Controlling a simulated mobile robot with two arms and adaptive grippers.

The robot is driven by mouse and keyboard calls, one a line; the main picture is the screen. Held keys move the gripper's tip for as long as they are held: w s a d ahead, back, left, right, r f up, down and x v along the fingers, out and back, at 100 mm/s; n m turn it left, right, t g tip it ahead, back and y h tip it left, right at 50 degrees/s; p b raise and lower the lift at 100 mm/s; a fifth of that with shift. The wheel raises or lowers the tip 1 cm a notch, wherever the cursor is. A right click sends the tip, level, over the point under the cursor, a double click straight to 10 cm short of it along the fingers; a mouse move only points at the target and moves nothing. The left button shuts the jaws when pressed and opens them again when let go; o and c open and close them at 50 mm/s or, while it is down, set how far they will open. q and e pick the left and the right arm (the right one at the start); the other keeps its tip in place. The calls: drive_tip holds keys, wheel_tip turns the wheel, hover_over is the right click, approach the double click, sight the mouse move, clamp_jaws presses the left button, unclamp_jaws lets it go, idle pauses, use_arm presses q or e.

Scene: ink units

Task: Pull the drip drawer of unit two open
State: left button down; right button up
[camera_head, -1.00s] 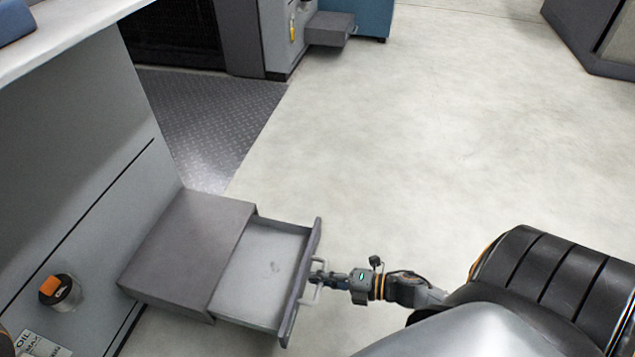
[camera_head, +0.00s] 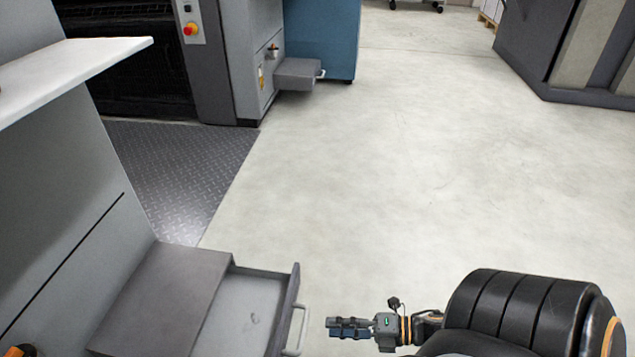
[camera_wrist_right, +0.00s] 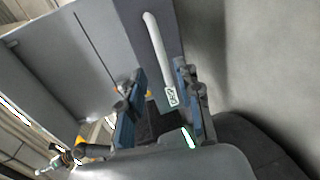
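The near drip drawer (camera_head: 240,312) stands pulled out of its dark grey housing (camera_head: 165,295) at the lower left of the head view. Its inside looks empty. Its pale bar handle (camera_head: 298,330) is on the front panel. My right gripper (camera_head: 335,327) is just right of the handle and apart from it. In the right wrist view its two blue fingers (camera_wrist_right: 160,98) are spread with nothing between them, and the handle (camera_wrist_right: 156,50) shows beyond them. A small jointed piece (camera_wrist_right: 62,160) at the lower left there may be my left gripper; its fingers cannot be made out.
A farther unit has a similar grey drawer box (camera_head: 298,74) with a handle, beside a blue cabinet (camera_head: 325,35). A dark tread plate (camera_head: 180,170) lies between the units. A dark machine (camera_head: 560,50) stands at the far right. The pale floor (camera_head: 400,170) between is clear.

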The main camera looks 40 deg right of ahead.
drive_tip(key=shift+v, duration=1.35)
